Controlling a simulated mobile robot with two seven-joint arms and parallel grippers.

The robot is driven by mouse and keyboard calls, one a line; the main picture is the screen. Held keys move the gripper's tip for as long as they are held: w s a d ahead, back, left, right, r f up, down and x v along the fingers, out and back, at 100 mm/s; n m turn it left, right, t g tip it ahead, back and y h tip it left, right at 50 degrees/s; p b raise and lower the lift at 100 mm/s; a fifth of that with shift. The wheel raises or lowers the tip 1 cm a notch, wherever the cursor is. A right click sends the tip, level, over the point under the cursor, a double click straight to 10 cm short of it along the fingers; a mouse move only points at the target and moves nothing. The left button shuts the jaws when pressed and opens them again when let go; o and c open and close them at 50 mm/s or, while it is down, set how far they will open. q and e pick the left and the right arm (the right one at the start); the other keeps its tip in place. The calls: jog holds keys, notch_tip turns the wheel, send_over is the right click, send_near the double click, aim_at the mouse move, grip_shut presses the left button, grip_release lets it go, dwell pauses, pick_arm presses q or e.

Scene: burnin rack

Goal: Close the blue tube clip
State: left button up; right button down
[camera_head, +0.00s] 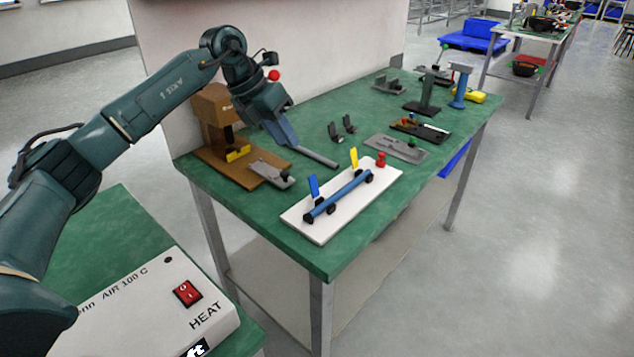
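A white board (327,223) lies on the green bench. A blue tube (342,195) rests along it in black clip bases. The blue clip flap (313,187) stands up, open, beside the tube's near left end. A yellow clip flap (354,157) also stands up near the tube's far end. My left gripper (322,158) is above the bench, behind and to the left of the board, apart from both flaps. Its long grey fingers point down and to the right; I cannot tell whether they are open or shut. My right gripper is not in view.
A brown press-like fixture (220,125) with a grey plate stands at the left. A red knob (381,160) sits on the board's far end. Grey and black fixtures (397,148) stand farther back. A white heater box (150,310) is at the lower left. The bench's front corner is clear.

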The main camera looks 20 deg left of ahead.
aim_at(311, 176)
pick_arm(q)
jog(key=x, duration=1.3)
jog(key=shift+s, duration=0.15)
grip_shut()
